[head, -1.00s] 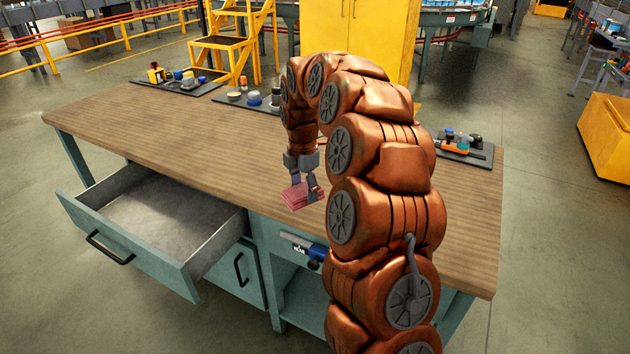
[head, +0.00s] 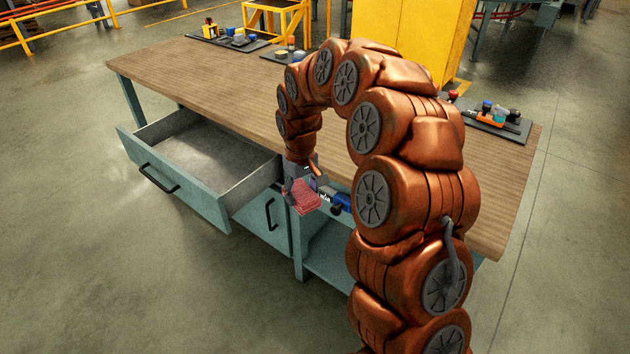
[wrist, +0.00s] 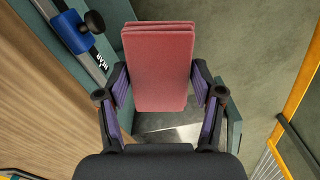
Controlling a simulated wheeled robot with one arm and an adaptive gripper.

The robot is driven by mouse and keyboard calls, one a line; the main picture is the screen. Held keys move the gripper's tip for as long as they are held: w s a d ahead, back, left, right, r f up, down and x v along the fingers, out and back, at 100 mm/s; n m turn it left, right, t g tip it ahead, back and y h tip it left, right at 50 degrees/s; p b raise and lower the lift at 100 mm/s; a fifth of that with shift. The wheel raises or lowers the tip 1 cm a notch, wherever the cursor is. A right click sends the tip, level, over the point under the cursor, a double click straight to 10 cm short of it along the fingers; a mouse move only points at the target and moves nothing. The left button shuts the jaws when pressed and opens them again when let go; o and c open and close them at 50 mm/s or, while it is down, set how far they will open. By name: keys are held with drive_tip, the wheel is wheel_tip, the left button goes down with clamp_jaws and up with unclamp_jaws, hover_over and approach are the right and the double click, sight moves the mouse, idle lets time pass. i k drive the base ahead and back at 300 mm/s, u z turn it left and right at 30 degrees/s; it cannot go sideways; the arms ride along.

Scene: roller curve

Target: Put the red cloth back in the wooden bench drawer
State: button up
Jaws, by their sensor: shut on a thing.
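The folded red cloth (head: 305,195) is held by my gripper (head: 301,186), at the front edge of the wooden-topped bench, right of the open drawer. In the wrist view the cloth (wrist: 158,68) lies flat between the two fingers of my gripper (wrist: 160,85), which are shut on it. The drawer (head: 205,160) is pulled out at the bench's left. Its grey inside looks empty, with a black handle on the teal front. In the wrist view part of the grey drawer inside (wrist: 170,130) shows below the cloth.
The bench top (head: 225,85) has trays of small items along its back edge. A blue clamp-like tool (head: 342,203) is by the bench front, right of my gripper; it shows in the wrist view (wrist: 80,38) too. A closed door with a handle (head: 268,222) is below the drawer.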

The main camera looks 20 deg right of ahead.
sight(220, 179)
drive_tip(key=k, duration=0.7)
drive_tip(key=u, duration=0.55)
drive_tip(key=i, duration=0.9)
drive_tip(key=u, duration=0.35)
drive_tip(key=i, duration=1.05)
drive_tip(key=z, duration=0.3)
